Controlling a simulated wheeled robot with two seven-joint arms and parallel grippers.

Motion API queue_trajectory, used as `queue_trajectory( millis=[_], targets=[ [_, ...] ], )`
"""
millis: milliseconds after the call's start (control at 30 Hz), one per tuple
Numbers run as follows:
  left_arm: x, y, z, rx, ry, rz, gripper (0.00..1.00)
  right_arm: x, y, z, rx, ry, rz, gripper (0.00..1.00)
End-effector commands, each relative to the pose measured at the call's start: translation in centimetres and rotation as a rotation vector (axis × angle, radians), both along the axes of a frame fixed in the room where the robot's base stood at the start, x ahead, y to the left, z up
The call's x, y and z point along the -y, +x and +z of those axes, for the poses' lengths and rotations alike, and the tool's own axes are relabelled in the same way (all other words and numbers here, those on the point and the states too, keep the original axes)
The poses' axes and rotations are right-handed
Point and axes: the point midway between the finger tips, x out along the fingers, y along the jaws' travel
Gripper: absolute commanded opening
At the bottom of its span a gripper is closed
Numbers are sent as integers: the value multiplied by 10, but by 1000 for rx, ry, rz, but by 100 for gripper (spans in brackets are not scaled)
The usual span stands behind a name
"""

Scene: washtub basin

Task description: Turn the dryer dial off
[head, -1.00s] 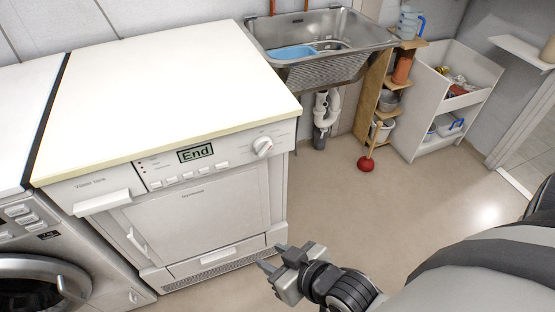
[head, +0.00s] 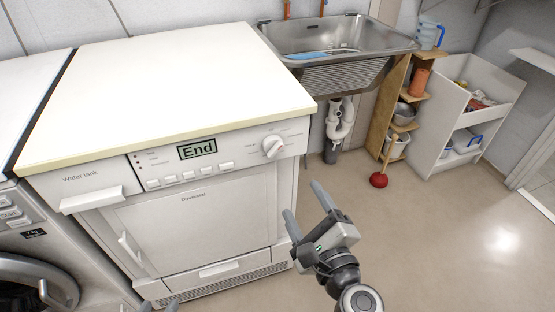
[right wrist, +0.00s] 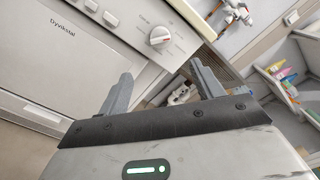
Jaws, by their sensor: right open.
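The white dryer (head: 190,215) stands at the left of the head view, with a display reading "End". Its round white dial (head: 273,146) is at the right end of the control panel; a red-orange mark shows on it. The dial (right wrist: 160,36) is also in the right wrist view, beyond and between the fingers. My right gripper (head: 301,199) is open and empty, below and to the right of the dial, apart from it. Only the tips of my left gripper (head: 158,305) show at the bottom edge, low in front of the dryer; their opening is unclear.
A washing machine (head: 35,270) stands left of the dryer. A metal sink (head: 335,72) with white pipes (head: 339,120) is behind to the right. A wooden shelf (head: 388,118), red plunger (head: 378,180) and white cabinet (head: 440,125) stand further right. The floor in front is clear.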

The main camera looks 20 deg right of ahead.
Motion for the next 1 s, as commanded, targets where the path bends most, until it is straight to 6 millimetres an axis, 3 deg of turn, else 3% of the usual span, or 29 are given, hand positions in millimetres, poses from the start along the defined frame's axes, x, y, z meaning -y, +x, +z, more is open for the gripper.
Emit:
queue_trajectory(
  millis=[167, 700, 1000],
  targets=[
    [0, 0, 9, 3, -5, 2, 36, 1, 19, 2, -3, 27, -9, 66],
    [0, -2, 4, -27, -5, 5, 36, -4, 130, 0, -2, 22, -5, 66],
    [-1, -1, 4, -19, -3, 6, 36, -5, 157, -1, -4, 21, -5, 66]
  ],
)
